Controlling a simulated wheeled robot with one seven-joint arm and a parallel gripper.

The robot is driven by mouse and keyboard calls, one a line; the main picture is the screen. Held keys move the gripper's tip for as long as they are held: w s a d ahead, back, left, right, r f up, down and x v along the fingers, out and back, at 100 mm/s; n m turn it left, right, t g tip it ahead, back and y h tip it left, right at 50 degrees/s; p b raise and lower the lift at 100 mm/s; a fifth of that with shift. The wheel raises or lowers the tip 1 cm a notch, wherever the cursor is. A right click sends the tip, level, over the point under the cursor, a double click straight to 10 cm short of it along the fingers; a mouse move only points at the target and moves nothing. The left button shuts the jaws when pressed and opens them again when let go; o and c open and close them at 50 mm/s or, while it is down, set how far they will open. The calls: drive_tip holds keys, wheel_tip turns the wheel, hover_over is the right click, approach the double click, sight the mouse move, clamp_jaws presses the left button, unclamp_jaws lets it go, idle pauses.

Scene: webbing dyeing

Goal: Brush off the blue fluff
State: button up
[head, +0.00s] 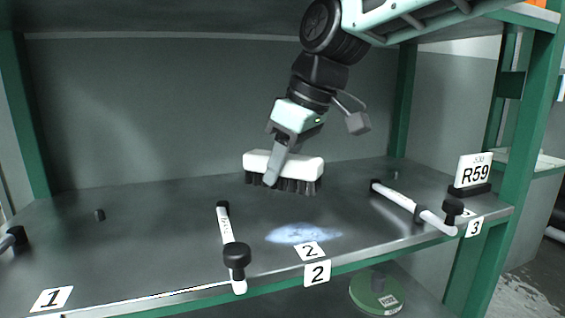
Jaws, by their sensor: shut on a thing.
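The blue fluff (296,234) is a pale blue-white patch on the dark metal shelf (160,225), just behind the floor label "2". My gripper (275,172) is shut on a brush (298,164) with a white body and dark bristles pointing down. The brush is above and behind the fluff and does not touch it. One gripper finger shows in front of the brush; the other is hidden. Whether the bristles touch the shelf I cannot tell.
White divider rods with black knobs stand left (226,232) and right (400,200) of the fluff. Number plates 1, 2 and 3 mark the front edge. Green posts (520,130) flank the shelf. The left section is mostly clear.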

drive_tip(key=shift+w, duration=0.35)
drive_tip(key=shift+f+b, duration=0.25)
drive_tip(key=shift+b, duration=0.05)
drive_tip(key=b, duration=0.5)
hover_over(275, 223)
drive_tip(key=d, duration=0.1)
drive_tip(key=f, duration=0.5)
drive_tip(key=shift+s+d+f, duration=0.2)
drive_tip(key=shift+s, duration=0.1)
drive_tip(key=shift+f+b, duration=0.6)
drive_tip(key=shift+f, duration=0.4)
